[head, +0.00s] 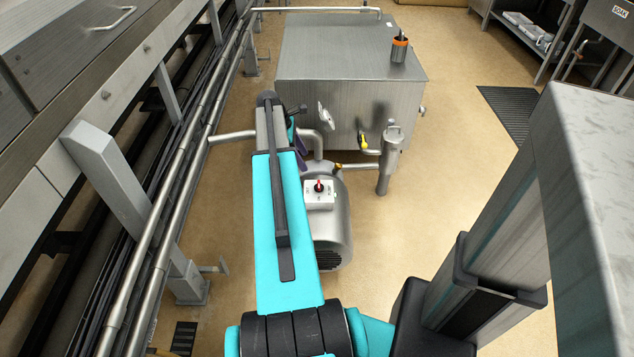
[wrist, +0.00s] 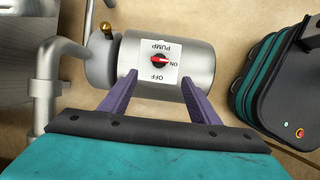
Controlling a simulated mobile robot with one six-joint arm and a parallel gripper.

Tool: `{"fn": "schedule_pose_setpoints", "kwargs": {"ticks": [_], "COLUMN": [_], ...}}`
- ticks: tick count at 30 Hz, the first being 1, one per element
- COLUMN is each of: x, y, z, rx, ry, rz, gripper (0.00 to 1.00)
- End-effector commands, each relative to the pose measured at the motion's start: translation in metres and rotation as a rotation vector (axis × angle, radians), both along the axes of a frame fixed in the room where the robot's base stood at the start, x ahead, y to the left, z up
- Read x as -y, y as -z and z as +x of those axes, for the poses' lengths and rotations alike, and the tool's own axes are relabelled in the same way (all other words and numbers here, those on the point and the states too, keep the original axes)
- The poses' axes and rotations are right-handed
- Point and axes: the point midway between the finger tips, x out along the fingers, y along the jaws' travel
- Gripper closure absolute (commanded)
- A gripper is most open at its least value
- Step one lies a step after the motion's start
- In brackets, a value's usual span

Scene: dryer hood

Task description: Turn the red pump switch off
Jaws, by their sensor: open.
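The red pump switch (wrist: 159,59) sits on a white plate (wrist: 146,74) marked PUMP, ON and OFF, on top of a steel pump motor (wrist: 195,60). Its lettering is upside down in the wrist view, and the knob's red pointer points right, at ON. The switch also shows in the head view (head: 319,186), just right of my arm. My gripper (wrist: 158,82) is open and empty. Its purple fingers lie left and right of the plate in the wrist view, apart from the switch. In the head view the gripper is mostly hidden behind my arm.
A steel tank (head: 340,60) stands behind the pump, with a yellow-handled valve (head: 363,142) and an upright steel cylinder (head: 388,160) beside it. Long pipes (head: 190,160) and a machine frame (head: 105,165) run along the left. Floor right of the pump is clear.

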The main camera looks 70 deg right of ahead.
Motion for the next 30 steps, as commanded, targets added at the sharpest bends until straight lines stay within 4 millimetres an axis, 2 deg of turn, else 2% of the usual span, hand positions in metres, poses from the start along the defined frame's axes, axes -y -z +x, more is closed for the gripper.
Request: {"fn": "schedule_pose_setpoints", "kwargs": {"ticks": [5,11,30], "x": [0.002,0.004,0.017], "y": [0.006,0.024,0.107], "z": [-0.004,-0.011,-0.043], "rx": [0.0,0.0,0.0], "ry": [0.004,0.005,0.005], "rz": [0.001,0.001,0.001], "gripper": [0.44,0.44,0.44]}}
